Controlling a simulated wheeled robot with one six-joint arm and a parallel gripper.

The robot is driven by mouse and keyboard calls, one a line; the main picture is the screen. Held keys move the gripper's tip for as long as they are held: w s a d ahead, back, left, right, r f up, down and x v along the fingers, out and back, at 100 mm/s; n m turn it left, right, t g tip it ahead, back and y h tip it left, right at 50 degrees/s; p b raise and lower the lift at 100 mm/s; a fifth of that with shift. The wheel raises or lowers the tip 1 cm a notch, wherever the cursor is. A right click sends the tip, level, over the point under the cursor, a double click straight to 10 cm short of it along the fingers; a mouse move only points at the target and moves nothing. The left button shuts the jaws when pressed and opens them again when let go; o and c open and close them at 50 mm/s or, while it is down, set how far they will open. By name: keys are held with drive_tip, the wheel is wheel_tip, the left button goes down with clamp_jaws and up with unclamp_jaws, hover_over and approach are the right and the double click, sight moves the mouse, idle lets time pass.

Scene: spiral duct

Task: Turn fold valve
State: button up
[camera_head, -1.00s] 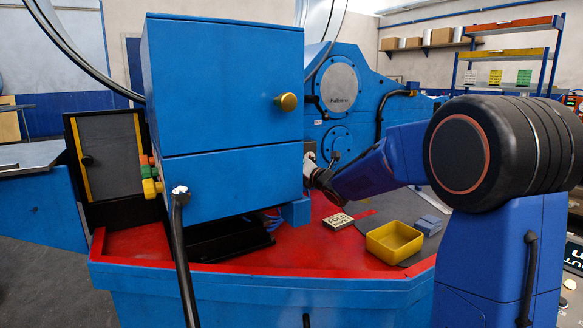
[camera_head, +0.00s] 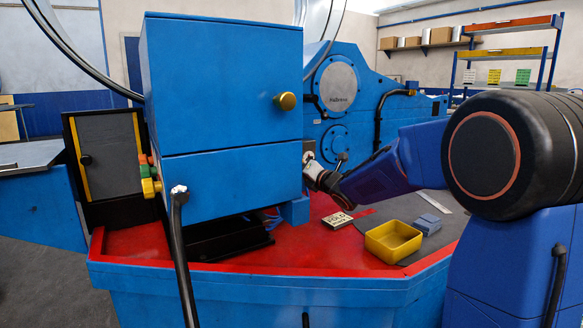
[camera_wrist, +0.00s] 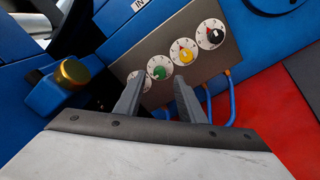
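In the wrist view, my gripper (camera_wrist: 158,98) is open, its two dark fingers apart with nothing between them. Past the fingertips is a grey panel (camera_wrist: 203,68) with a slanting row of round dials: a black one (camera_wrist: 211,34), a yellow one (camera_wrist: 183,52), a green one (camera_wrist: 160,68) and a further dial (camera_wrist: 134,78) partly hidden by the left finger. No label readable here tells which is the fold valve. In the head view, my wrist reaches behind the right edge of the blue cabinet (camera_head: 225,90), which hides the fingers and panel.
A brass knob (camera_wrist: 75,74) sticks out left of the panel in the wrist view. Blue hoses (camera_wrist: 228,100) hang below the panel. On the red bench top (camera_head: 300,250) are a yellow bin (camera_head: 393,241) and a small block marked FOLD (camera_head: 337,220).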

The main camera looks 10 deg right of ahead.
drive_tip(key=v, duration=1.3)
drive_tip(key=shift+s, duration=0.4)
drive_tip(key=shift+d, duration=0.15)
